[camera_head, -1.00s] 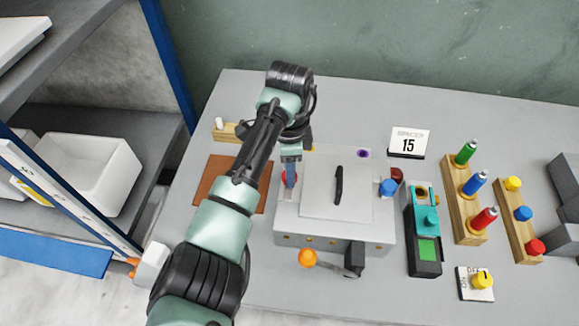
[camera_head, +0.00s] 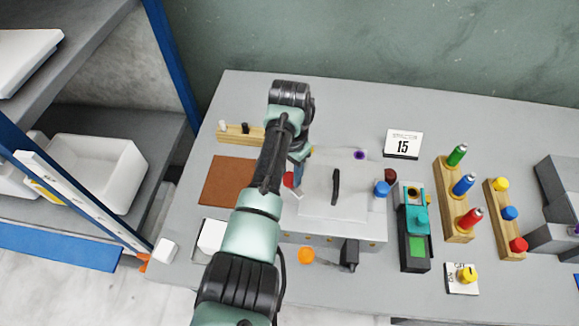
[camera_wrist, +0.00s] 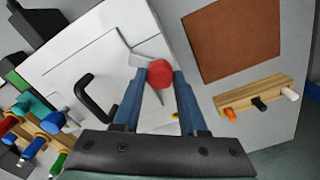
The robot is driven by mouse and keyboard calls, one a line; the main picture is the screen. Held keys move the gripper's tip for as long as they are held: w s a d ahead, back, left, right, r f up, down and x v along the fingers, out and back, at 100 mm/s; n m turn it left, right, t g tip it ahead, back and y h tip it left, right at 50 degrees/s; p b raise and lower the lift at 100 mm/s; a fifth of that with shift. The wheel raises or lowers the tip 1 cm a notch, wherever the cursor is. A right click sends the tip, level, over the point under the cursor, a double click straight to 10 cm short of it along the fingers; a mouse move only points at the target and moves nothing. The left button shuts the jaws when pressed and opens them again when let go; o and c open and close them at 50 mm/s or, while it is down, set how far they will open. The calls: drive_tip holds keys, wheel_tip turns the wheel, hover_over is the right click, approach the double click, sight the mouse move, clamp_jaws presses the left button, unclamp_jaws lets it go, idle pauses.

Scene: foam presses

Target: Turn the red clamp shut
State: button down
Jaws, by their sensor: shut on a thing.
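The red clamp (camera_head: 289,180) has a round red knob and sits at the left edge of the pale press box's lid (camera_head: 330,205). In the wrist view the red knob (camera_wrist: 160,73) lies between my blue fingertips, with a light grey arm angling up and left from it over the lid. My gripper (camera_head: 296,172) comes down on it from above and behind; in the wrist view my gripper (camera_wrist: 160,78) is shut on the knob. In the head view my arm hides part of the clamp and the press's left front.
A blue knob (camera_head: 381,189) and dark red knob (camera_head: 391,175) stand at the press's right side. The lid has a black handle (camera_head: 335,186). A brown mat (camera_head: 226,181) and wooden peg block (camera_head: 240,134) lie to the left.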

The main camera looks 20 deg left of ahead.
drive_tip(key=n+p, duration=0.1)
drive_tip(key=n, duration=0.3)
drive_tip(key=shift+r+n, duration=0.15)
drive_tip(key=shift+n, duration=0.15)
drive_tip(key=shift+w+n+p, duration=0.1)
drive_tip(key=shift+n+p, duration=0.45)
drive_tip(key=shift+n, duration=1.35)
drive_tip(key=shift+c, duration=2.2)
unclamp_jaws()
wheel_tip(320, 180, up, 13)
